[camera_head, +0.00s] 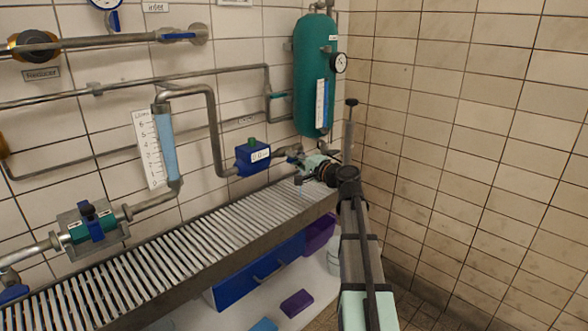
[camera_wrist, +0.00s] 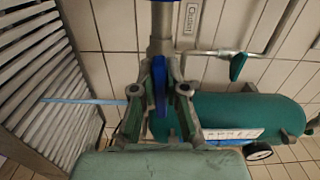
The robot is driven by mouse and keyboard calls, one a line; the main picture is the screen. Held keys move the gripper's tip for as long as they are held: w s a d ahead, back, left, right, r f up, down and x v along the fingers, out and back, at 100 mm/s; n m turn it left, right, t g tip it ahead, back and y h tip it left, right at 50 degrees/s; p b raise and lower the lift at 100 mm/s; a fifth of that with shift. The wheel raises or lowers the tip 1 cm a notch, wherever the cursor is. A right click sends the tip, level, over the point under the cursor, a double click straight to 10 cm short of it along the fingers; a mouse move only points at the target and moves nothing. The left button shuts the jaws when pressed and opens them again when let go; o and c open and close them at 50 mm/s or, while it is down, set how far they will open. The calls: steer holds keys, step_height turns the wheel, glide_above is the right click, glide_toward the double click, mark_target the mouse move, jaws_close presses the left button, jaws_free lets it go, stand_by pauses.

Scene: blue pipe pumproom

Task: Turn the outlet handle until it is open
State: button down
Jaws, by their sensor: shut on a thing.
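The blue outlet handle (camera_wrist: 160,85) lies between my fingers in the wrist view, running lengthwise along the grey pipe (camera_wrist: 160,30). A label reading "Outlet" (camera_wrist: 189,17) is on the tiled wall beside it. My gripper (camera_wrist: 159,92) is shut on the handle, with one finger on each side. In the head view my gripper (camera_head: 303,168) is at the pipe end below the green tank, right of the blue flow meter (camera_head: 252,156). There the handle is hidden behind my gripper and arm.
The green tank (camera_head: 315,75) with a gauge stands close above my gripper. A small green valve handle (camera_head: 277,95) is on the pipe beside the tank. A slatted grating (camera_head: 180,235) runs below the pipes. The tiled wall at right is bare.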

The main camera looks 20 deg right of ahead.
steer(key=shift+n+b, duration=0.55)
steer(key=shift+n, duration=0.15)
steer(key=c, duration=1.2)
jaws_free()
steer(key=v, duration=1.2)
